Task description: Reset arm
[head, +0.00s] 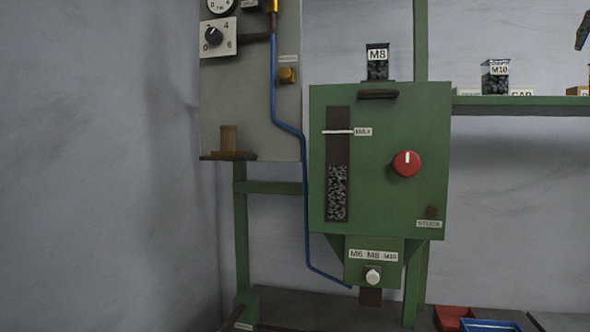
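Neither of my grippers can be made out in the head view. A small dark piece (582,32) is cut off by the upper right edge, and I cannot tell what it is. The green machine box (380,150) stands in the middle, with a red knob (406,163) on its face. Its slotted window (337,190) shows dark grey parts filling the lower half, below a white mark line. A white knob (372,277) sits under the M6, M8, M10 label on the lower green block.
A grey panel (250,110) at the left carries a dial, a black selector knob (213,36) and a blue hose (289,127). A jar marked M8 (377,66) stands on the box. A shelf (530,101) holds an M10 jar (495,78). Red (453,317) and blue (488,326) trays lie below.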

